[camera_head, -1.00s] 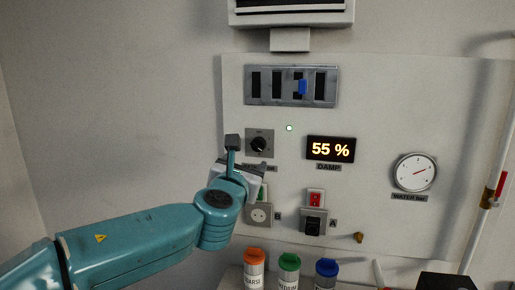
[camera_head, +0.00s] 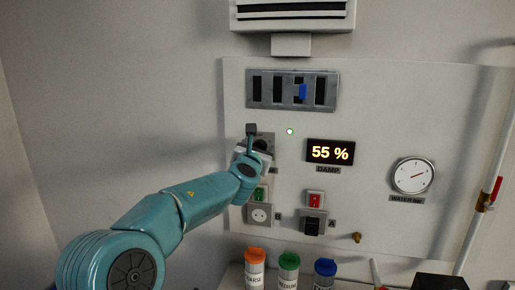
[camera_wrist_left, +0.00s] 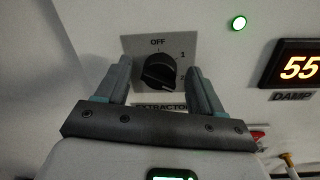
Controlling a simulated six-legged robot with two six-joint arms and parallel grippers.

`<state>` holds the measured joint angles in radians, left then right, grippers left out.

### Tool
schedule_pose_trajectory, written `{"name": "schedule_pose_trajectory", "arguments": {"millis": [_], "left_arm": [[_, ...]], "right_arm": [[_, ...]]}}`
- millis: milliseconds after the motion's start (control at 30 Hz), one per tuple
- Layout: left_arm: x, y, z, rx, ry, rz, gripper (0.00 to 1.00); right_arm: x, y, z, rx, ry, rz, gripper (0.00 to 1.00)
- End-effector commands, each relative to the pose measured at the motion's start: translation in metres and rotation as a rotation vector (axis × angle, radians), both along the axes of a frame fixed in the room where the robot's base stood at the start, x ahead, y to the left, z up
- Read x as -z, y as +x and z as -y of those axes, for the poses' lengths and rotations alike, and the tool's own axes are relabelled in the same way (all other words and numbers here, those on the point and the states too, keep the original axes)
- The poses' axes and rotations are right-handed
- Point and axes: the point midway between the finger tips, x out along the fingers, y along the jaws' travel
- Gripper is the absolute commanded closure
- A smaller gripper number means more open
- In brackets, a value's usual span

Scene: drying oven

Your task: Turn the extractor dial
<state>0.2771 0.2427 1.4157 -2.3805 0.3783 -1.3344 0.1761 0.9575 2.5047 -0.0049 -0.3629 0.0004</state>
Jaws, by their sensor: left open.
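The extractor dial (camera_wrist_left: 160,72) is a black knob on a grey plate marked OFF, 1 and 2, with an EXTRACTOR label below it, in the left wrist view. In the head view the dial's plate (camera_head: 269,140) is partly hidden by my left gripper (camera_head: 257,137). In the left wrist view the fingers of my left gripper (camera_wrist_left: 160,88) stand apart on either side of the knob, with a gap to it on both sides. I cannot tell whether the fingertips reach the knob's depth. My right gripper is not in view.
A lit display (camera_head: 330,152) reads 55 % above a DAMP label. A slotted panel (camera_head: 262,91) with a blue slider is above the dial. Sockets (camera_head: 259,215) with switches are below. Jars with orange, green and blue lids (camera_head: 289,261) stand at the bottom. A gauge (camera_head: 413,175) is right.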

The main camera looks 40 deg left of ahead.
Motion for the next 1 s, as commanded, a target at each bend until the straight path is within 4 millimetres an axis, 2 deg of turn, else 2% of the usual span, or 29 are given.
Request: {"name": "schedule_pose_trajectory", "arguments": {"millis": [67,200,233,633,1000], "left_arm": [[0.001,0.0,0.0,0.0,-0.001,-0.001,0.33],[0.001,0.0,0.0,0.0,-0.001,-0.001,0.78],[0.001,0.0,0.0,0.0,-0.001,-0.001,0.86],[0.002,0.0,0.001,0.002,-0.051,0.027,0.86],[0.002,-0.001,0.0,0.003,-0.299,0.165,0.86]], "right_arm": [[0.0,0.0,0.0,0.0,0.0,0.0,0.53],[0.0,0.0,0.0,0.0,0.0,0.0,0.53],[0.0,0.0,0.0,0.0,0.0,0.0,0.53],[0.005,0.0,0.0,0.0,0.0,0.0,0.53],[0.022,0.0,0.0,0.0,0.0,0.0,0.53]]}}
